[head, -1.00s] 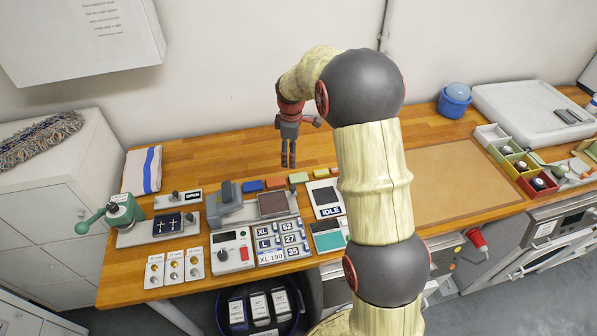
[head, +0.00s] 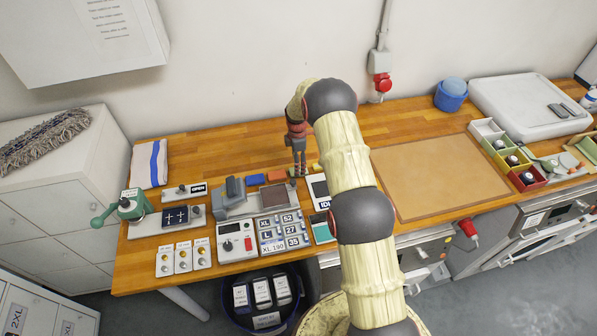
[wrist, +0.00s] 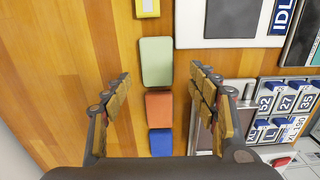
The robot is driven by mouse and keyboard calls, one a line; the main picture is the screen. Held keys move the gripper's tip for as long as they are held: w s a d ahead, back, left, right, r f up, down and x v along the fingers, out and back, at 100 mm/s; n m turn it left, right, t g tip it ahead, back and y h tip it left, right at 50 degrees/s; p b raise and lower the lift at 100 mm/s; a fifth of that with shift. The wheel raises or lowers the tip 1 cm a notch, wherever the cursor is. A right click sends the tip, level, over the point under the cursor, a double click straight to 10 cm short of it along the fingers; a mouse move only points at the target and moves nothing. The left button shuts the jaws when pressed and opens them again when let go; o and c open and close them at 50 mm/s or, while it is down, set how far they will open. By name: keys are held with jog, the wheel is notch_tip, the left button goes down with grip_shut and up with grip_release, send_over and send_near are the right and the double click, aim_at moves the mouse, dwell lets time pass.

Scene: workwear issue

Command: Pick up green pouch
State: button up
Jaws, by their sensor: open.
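The green pouch (wrist: 156,61) is a small pale green pad lying flat on the wooden worktop, in the upper middle of the wrist view. In the head view it is mostly hidden behind my gripper (head: 298,174). In the wrist view my gripper (wrist: 160,78) is open and empty, pointing down. Its fingers are on the left and right of the pouch's lower end in the picture, apart from it. I cannot tell the exact height above the worktop.
An orange pad (wrist: 159,109), a blue pad (wrist: 161,142) and a yellow one (wrist: 147,7) lie in line with the pouch. The IDLE device (wrist: 229,23) is close on the right. A grey device (head: 236,197) stands left of my gripper. The brown mat (head: 440,178) is clear.

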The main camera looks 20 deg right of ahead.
jog(key=shift+w+d+f+p, duration=0.15)
jog(key=shift+f+p, duration=0.1)
jog(key=shift+f, duration=0.95)
jog(key=shift+w+f+p, duration=0.1)
jog(key=shift+f+p, duration=0.15)
jog(key=shift+f, duration=0.9)
jog(key=c, duration=0.3)
jog(key=c, duration=0.9)
